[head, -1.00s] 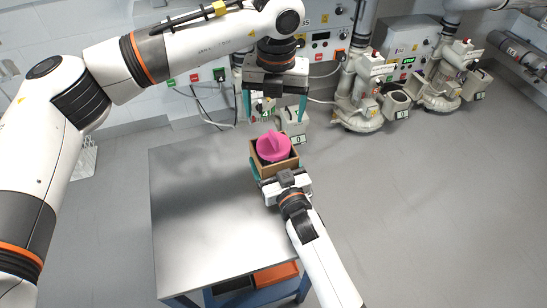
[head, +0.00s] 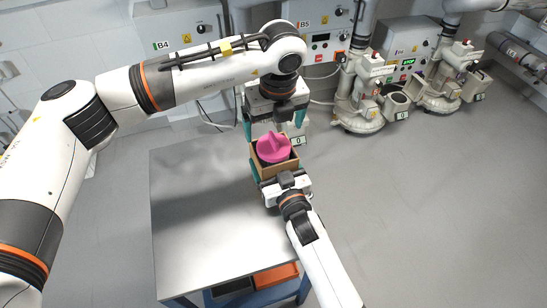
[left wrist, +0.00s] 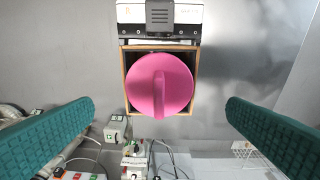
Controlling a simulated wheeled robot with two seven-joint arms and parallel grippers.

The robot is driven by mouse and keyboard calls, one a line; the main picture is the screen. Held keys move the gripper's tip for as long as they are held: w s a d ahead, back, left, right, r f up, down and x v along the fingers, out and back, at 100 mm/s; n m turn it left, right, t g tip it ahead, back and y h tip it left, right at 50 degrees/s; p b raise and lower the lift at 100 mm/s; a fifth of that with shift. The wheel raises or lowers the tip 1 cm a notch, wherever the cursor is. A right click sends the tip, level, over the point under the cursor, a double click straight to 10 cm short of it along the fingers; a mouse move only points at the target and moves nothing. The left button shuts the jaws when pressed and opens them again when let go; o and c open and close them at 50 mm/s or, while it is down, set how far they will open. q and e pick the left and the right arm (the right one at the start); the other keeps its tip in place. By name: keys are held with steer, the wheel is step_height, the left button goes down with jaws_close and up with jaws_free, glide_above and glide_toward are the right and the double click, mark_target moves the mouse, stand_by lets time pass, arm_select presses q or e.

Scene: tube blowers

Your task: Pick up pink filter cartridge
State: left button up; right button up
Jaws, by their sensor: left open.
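The pink filter cartridge (head: 274,148) is round with a raised ridge handle on top. It sits in an open brown box (head: 283,171), and in the left wrist view the cartridge (left wrist: 160,86) fills most of the box (left wrist: 126,80). My left gripper (head: 273,127) is open and empty, pointing down just above and behind the cartridge. Its teal fingers are wide apart in the left wrist view (left wrist: 160,112), with the cartridge between and beyond them, untouched. My right gripper (head: 286,180) is at the near side of the box, with a teal finger along its left side; it appears to grip the box.
A metal table (head: 205,205) with a bare top stands below and left of the box. An orange bin (head: 277,276) is under its front edge. Tube blower machines (head: 358,100) stand along the back wall. The floor at right is clear.

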mark_target(274, 136)
arm_select(q)
steer(key=f, duration=0.5)
steer(key=shift+w, duration=0.3)
steer(key=c, duration=1.4)
steer(key=shift+c, duration=0.2)
steer(key=shift+r, duration=0.15)
arm_select(e)
steer(key=o, duration=1)
steer(key=shift+c, duration=0.2)
arm_select(q)
step_height(274, 136, up, 18)
